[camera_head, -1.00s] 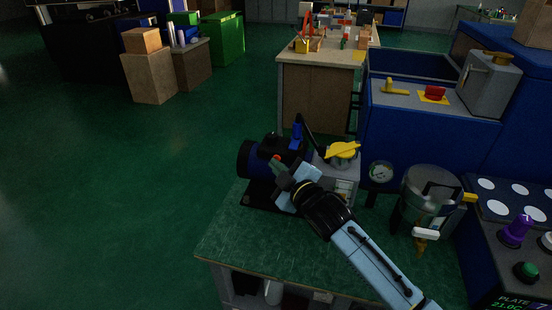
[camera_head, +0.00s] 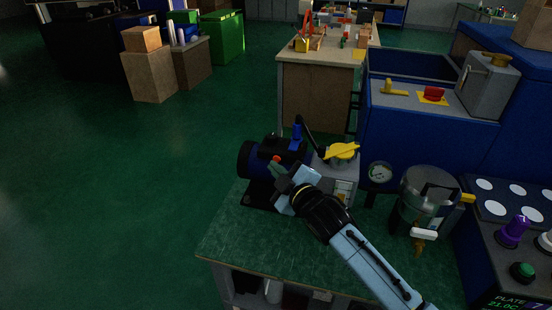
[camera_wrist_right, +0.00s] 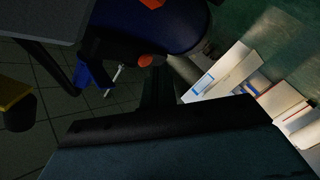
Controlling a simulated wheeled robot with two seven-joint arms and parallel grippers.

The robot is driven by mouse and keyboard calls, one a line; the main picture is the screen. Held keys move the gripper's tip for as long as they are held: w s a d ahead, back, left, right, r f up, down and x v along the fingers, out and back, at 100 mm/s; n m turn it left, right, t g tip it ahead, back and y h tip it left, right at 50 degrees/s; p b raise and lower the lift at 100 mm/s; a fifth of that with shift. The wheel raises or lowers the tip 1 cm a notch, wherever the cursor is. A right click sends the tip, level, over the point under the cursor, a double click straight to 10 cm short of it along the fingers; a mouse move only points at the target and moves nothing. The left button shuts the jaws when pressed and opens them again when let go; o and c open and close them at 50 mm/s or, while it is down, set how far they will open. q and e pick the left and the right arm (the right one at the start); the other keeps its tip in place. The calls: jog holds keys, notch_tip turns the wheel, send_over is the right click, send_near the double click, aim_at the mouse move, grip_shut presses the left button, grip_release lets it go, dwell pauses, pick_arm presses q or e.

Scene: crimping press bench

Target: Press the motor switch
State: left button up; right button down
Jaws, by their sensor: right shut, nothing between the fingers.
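A blue and black motor unit (camera_head: 248,160) sits on the green-topped bench, with a small red button (camera_head: 276,158) on its near side. The motor's blue housing (camera_wrist_right: 185,25) also fills the top of the right wrist view, with a round red-orange button (camera_wrist_right: 145,61) on a dark box. My right gripper (camera_head: 278,168) is shut and empty. Its fingertips are at the motor's near side, close to the red button; I cannot tell whether they touch it. In the wrist view the dark fingers point up just below the button. My left gripper does not show.
A yellow-handled valve (camera_head: 343,151) on a grey block stands right of the motor. A gauge (camera_head: 380,172) and a clear vessel (camera_head: 428,200) stand farther right, then a control panel with a green button (camera_head: 523,271). The bench's front left top (camera_head: 240,240) is clear.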

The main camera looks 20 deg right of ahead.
jog(key=shift+s+a+p, duration=0.45)
jog(key=shift+s+a, duration=0.1)
jog(key=shift+s, duration=0.3)
jog(key=shift+s+a+p, duration=0.45)
jog(key=shift+s+a, duration=0.1)
jog(key=shift+s, duration=0.25)
jog(key=shift+s+a+p, duration=0.45)
jog(key=shift+s+a, duration=0.1)
jog(key=shift+s, duration=0.3)
